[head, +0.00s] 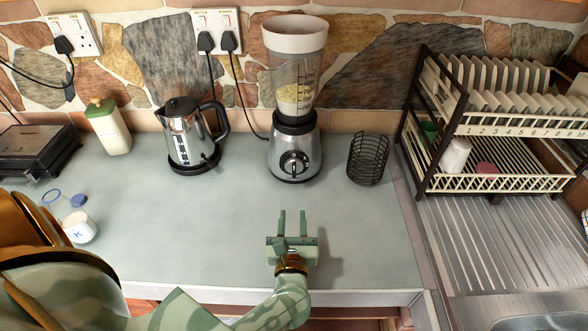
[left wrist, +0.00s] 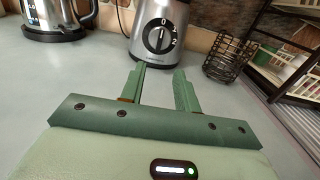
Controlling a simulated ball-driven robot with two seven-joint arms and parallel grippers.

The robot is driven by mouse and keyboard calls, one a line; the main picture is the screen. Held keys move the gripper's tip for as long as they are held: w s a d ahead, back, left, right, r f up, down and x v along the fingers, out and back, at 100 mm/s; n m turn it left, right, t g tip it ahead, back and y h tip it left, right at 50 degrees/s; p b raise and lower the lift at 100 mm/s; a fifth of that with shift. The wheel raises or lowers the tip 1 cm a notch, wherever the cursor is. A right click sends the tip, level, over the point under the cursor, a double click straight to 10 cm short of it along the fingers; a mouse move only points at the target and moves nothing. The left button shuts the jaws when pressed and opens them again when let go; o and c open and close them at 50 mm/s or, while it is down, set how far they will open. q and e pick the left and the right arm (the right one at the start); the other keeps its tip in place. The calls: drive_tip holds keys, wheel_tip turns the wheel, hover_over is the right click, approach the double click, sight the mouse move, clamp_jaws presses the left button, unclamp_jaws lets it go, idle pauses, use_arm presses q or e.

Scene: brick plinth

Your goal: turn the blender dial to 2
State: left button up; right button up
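The blender (head: 295,142) stands upright at the back of the counter, its jar holding pale chunks. Its round black dial (head: 294,164) is on the front of the silver base. The dial also shows in the left wrist view (left wrist: 159,38), with a 0 above it and marks including 2 to its right. The dial's grip looks roughly upright, towards 0. My left gripper (head: 292,213) is open and empty, in front of the blender and apart from the dial. Its two green fingers also show in the left wrist view (left wrist: 160,70), below the dial. My right gripper is not in view.
A kettle (head: 185,140) stands left of the blender and a black wire basket (head: 368,160) right of it. A dish rack (head: 490,183) is further right. The counter before the blender is clear.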

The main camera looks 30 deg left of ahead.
sight(294, 171)
use_arm(q)
drive_tip(key=x, duration=1.5)
drive_tip(key=shift+d, duration=0.1)
clamp_jaws()
